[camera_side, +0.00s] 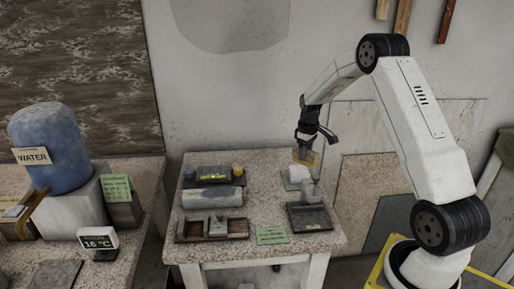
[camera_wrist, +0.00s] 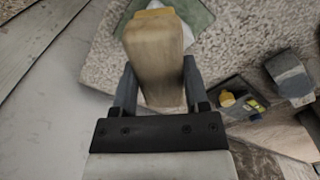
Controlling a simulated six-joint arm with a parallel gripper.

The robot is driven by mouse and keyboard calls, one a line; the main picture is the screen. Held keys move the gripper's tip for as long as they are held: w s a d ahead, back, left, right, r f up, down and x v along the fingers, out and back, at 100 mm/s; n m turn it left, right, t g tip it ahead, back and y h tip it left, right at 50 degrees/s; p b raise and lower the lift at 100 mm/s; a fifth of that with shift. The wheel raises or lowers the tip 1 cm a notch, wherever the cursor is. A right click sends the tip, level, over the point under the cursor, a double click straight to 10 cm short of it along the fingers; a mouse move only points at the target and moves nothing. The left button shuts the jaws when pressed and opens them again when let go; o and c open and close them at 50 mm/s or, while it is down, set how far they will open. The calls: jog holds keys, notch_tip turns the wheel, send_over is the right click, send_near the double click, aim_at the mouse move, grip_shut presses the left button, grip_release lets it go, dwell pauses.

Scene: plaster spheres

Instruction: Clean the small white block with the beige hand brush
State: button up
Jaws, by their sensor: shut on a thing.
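My gripper (camera_side: 306,146) is above the back right of the speckled table. It is shut on the beige hand brush (camera_side: 307,158), which hangs below the fingers. In the wrist view the brush (camera_wrist: 155,62) sits between the two fingers (camera_wrist: 157,92), its yellowish end pointing away. The small white block (camera_side: 298,173) is on the table just below the brush in the side view. In the wrist view a white piece of it (camera_wrist: 187,36) shows beside the brush, over a green pad (camera_wrist: 199,14); the brush hides the rest. Whether brush and block touch, I cannot tell.
A grey block (camera_side: 308,191) and a dark tray (camera_side: 316,222) stand in front of the white block. A grey slab (camera_side: 207,198), a wooden tray (camera_side: 184,236) and a dark tray with blue and yellow pieces (camera_side: 213,171) fill the left.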

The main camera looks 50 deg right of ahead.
jog(key=shift+r, duration=0.15)
jog(key=shift+r, duration=1.9)
